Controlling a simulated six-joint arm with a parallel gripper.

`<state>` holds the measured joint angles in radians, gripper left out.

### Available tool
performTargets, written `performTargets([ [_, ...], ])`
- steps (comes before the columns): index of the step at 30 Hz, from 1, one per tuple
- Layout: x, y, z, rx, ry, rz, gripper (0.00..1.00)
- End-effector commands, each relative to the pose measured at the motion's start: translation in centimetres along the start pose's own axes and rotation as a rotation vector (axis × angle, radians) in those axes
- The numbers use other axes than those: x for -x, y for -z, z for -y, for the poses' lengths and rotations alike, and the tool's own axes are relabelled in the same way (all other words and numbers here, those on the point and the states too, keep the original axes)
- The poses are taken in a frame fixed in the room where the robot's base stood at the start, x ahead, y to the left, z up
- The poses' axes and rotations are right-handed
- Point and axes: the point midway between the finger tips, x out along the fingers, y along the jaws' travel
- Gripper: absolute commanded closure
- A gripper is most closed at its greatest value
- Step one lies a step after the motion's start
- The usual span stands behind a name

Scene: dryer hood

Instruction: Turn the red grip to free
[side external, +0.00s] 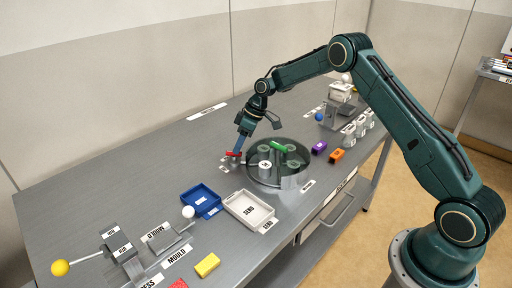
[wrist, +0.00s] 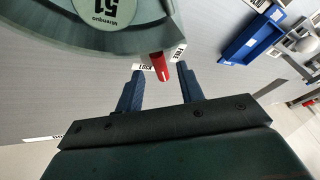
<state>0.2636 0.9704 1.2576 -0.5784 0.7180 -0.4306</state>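The red grip (wrist: 160,70) shows in the wrist view at the rim of a round grey-green drum, with a white line along it. It stands between a LOCK label (wrist: 145,67) on its left and a FREE label (wrist: 179,53) on its right. My gripper (wrist: 157,72) is open, its two blue fingers on either side of the grip; a gap shows on the left, and whether the right finger touches cannot be told. In the side view my gripper (side external: 238,153) points down at the red grip (side external: 233,154), partly hiding it.
A round dryer hood (side external: 264,165) with cups and a green block stands right beside the gripper. A blue tray (side external: 192,203) and a white SEND tray (side external: 240,222) lie in front. Purple (side external: 319,147) and orange (side external: 336,155) blocks lie to the right. The table's back left is clear.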

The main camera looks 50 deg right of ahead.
Motion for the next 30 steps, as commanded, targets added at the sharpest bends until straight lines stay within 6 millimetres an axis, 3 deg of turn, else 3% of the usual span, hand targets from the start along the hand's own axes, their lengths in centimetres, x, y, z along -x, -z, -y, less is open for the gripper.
performTargets([
  [6,-1.5,0.0,0.0,0.001,0.001,0.001,0.62],
  [16,-1.7,0.0,0.0,0.001,0.0,0.0,0.62],
  [22,-1.7,0.0,0.0,0.001,0.0,0.0,0.99],
  [30,-1.7,0.0,0.0,0.008,0.003,0.002,1.0],
])
